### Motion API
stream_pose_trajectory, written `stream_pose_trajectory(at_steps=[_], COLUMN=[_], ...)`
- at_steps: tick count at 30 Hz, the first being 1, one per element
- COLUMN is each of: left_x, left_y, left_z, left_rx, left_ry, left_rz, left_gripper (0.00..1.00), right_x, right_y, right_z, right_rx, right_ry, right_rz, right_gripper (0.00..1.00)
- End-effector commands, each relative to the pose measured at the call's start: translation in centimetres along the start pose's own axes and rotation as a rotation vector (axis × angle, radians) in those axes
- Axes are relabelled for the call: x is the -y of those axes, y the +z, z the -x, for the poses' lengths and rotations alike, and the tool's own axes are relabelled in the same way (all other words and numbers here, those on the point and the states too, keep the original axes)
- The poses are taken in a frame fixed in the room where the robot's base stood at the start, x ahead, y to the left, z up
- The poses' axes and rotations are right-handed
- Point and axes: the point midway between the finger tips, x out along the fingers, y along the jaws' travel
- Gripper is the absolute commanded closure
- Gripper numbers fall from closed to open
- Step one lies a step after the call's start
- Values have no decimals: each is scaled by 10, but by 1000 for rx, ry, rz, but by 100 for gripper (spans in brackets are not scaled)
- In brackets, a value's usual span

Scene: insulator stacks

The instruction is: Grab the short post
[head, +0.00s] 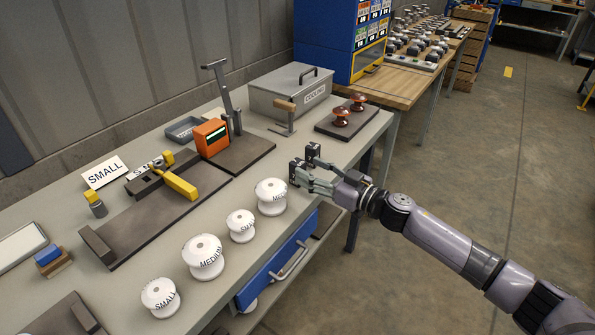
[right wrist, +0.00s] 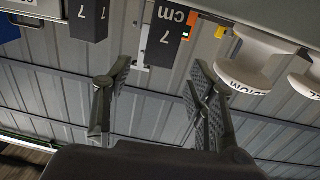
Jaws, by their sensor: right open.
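A short grey upright (head: 291,121) with a light brown block on top stands near the grey lidded box; I cannot tell for sure that it is the short post. A taller grey upright (head: 226,92) with a crossbar stands on a dark base to its left. My right gripper (head: 306,163) is open and empty above the table's front edge, in front of the short upright and apart from it. In the right wrist view its spread fingers (right wrist: 160,72) have nothing between them. Beyond them hang, upside down in the picture, dark blocks marked 7 (right wrist: 88,18) and 7 cm (right wrist: 171,32). My left gripper is not in view.
Several white insulators (head: 271,197) line the front of the table (head: 225,270). The grey box (head: 290,92) stands at the back. An orange device (head: 211,138) stands farther left.

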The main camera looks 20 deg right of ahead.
Motion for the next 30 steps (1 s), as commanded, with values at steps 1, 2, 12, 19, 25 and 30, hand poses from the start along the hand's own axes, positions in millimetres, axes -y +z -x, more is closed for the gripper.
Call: stream_pose_trajectory(at_steps=[1,2,12,19,25,30], left_x=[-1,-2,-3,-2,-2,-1], left_y=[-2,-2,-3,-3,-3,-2], left_z=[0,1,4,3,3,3], left_rx=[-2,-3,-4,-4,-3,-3], left_ry=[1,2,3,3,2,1], left_rz=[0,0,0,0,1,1], left_gripper=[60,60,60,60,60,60], right_x=[0,0,-2,-2,-2,-2], right_y=[0,-1,0,0,0,0], right_z=[-3,-5,-50,-54,-54,-54], right_rx=[-1,-1,-1,0,0,0], right_ry=[0,0,0,0,0,0], right_rz=[-1,-1,-1,0,0,0], right_gripper=[48,48,48,48,58,69])
